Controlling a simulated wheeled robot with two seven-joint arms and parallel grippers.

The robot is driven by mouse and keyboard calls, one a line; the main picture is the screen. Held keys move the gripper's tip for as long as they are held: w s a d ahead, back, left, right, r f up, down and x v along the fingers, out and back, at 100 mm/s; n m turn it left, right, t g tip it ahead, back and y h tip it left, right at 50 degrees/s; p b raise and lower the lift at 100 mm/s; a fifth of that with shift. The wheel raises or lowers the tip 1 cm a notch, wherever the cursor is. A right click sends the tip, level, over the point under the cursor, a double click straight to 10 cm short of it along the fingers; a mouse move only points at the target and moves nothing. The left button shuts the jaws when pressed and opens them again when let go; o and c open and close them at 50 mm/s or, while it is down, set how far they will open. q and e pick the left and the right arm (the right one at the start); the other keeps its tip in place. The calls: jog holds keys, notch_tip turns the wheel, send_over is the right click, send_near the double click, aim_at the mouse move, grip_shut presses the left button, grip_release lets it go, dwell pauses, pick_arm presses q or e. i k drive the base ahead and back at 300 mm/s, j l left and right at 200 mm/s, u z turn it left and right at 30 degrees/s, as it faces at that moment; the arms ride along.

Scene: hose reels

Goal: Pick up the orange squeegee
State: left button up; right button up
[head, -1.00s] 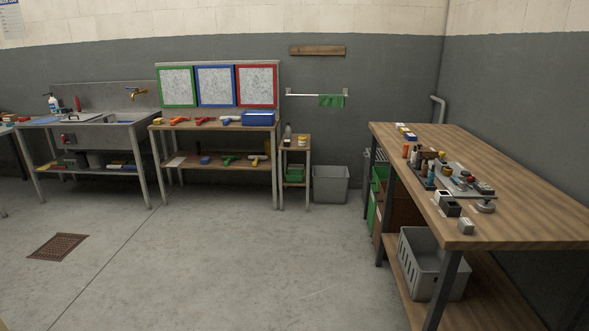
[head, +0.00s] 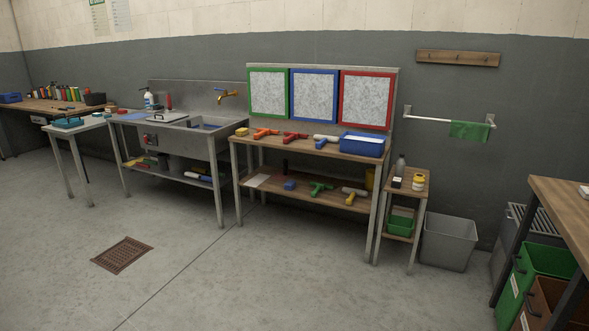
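An orange T-shaped tool, which looks like the orange squeegee (head: 265,133), lies on the top of the wooden bench (head: 247,145) below the green-framed panel. A red tool of similar shape (head: 296,138) lies just to its right. A white and blue roller-like item (head: 326,139) lies further right. Neither of my grippers shows in the head view.
A blue box (head: 362,145) stands at the bench's right end. The lower shelf holds blue, green and yellow tools. A metal sink (head: 191,138) stands left; a small side table (head: 414,187) and grey bin (head: 449,240) stand right. The floor in front is clear around a drain grate (head: 122,254).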

aim_at(263, 131)
jog(key=i+j+u, duration=0.3)
jog(key=i, duration=0.6)
jog(key=i+l+u, duration=0.1)
jog(key=i+u, duration=0.2)
jog(key=i, duration=0.6)
jog(key=i+l+u, duration=0.25)
jog(key=i, duration=0.65)
jog(key=i+j, duration=0.15)
jog(key=i, duration=0.35)
jog(key=i+j+z, duration=0.1)
jog(key=i, duration=0.45)
jog(key=i+j, duration=0.2)
jog(key=i, duration=0.3)
jog(key=i+j, duration=0.15)
jog(key=i, duration=0.35)
jog(key=l+z, duration=0.05)
